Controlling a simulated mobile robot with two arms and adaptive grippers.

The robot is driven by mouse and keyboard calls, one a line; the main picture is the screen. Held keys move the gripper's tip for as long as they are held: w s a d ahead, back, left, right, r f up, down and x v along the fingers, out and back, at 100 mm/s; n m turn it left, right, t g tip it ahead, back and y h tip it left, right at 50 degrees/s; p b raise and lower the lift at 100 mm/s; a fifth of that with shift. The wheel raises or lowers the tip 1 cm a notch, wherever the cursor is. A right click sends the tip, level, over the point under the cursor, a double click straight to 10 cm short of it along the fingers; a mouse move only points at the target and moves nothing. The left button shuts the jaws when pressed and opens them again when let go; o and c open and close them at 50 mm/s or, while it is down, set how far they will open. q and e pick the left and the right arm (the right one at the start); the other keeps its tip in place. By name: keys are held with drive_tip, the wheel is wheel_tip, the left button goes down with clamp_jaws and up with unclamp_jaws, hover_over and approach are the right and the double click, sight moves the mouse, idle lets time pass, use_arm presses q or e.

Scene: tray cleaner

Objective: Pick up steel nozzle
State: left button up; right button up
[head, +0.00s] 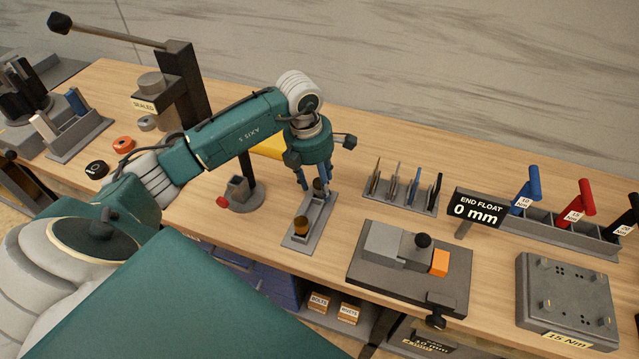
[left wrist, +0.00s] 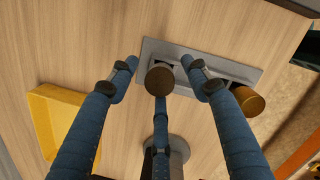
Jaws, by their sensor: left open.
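A grey holder (head: 322,213) lies on the bench with two nozzles standing in it. The dark steel nozzle (head: 319,187) is at its far end, and the brass nozzle (head: 300,226) is at its near end. My left gripper (head: 315,191) points down over the far end of the holder. In the left wrist view, the three blue fingers of my left gripper (left wrist: 167,75) are spread around the steel nozzle (left wrist: 160,77), and the jaws are open. The brass nozzle (left wrist: 247,100) stands outside the fingers. Whether any finger touches the steel nozzle I cannot tell. My right gripper is not in view.
A grey stand (head: 245,198) with a red knob is left of the holder. A yellow tray (head: 268,147) lies behind my arm. A rack of slim tools (head: 400,199) and a dark fixture (head: 375,280) are to the right. Bare bench lies between.

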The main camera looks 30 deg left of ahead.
use_arm(q)
drive_tip(key=shift+w+f, duration=0.1)
drive_tip(key=shift+f, duration=0.25)
clamp_jaws()
drive_tip(key=shift+r, duration=0.1)
